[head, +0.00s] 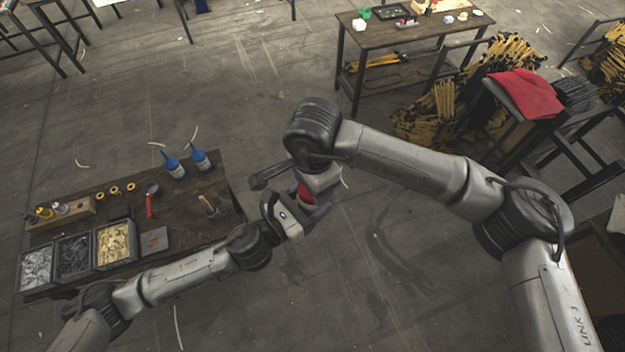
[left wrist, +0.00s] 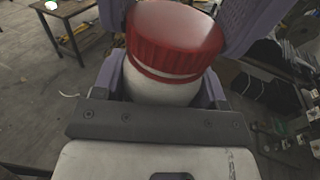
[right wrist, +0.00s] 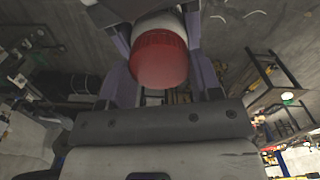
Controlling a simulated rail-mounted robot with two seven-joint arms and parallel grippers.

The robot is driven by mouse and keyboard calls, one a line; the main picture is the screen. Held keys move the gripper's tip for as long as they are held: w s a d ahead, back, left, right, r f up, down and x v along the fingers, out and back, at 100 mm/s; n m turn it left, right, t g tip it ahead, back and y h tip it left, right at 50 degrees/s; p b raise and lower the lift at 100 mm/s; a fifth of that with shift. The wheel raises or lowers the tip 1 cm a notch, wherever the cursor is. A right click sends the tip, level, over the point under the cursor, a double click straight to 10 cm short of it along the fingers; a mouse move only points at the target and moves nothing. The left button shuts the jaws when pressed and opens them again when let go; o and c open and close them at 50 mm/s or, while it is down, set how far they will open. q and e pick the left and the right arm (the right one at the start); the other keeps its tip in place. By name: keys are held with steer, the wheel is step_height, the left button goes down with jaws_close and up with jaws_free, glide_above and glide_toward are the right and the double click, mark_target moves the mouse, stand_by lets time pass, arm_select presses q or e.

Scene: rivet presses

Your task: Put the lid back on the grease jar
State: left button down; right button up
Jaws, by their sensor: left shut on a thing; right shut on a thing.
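The grease jar is a white cylinder (left wrist: 160,90), held between the purple fingers of my left gripper (left wrist: 162,84). The red ribbed lid (left wrist: 175,38) is at the jar's mouth, in line with it. A thin pale strip and a narrow red band show below the lid's skirt; I cannot tell whether it is fully seated. My right gripper (right wrist: 160,78) is shut on the lid (right wrist: 158,60), with the white jar (right wrist: 158,22) beyond it. In the head view the grippers meet in mid-air, where a bit of red lid (head: 304,194) shows; the jar is mostly hidden.
A dark workbench (head: 185,205) at left holds two blue bottles (head: 173,166), yellow rings, a red-handled tool (head: 151,203) and parts bins (head: 116,245). Another table (head: 400,37) stands at the back, near yellow-black stacks (head: 440,110) and a red cloth (head: 526,92). Open floor surrounds the grippers.

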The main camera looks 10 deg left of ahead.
steer(key=m, duration=1.1)
steer(key=shift+s+m, duration=0.1)
steer(key=shift+m, duration=0.3)
steer(key=m, duration=0.5)
steer(key=shift+s+m, duration=0.1)
steer(key=shift+m, duration=0.3)
steer(key=m, duration=0.3)
steer(key=shift+m, duration=0.3)
steer(key=m, duration=0.5)
steer(key=shift+a+m, duration=0.1)
steer(key=shift+m, duration=0.3)
steer(key=m, duration=0.5)
steer(key=shift+m, duration=0.4)
steer(key=m, duration=0.6)
steer(key=shift+a, duration=0.15)
steer(key=m, duration=0.5)
steer(key=shift+a+f, duration=0.1)
steer(key=shift+a, duration=0.05)
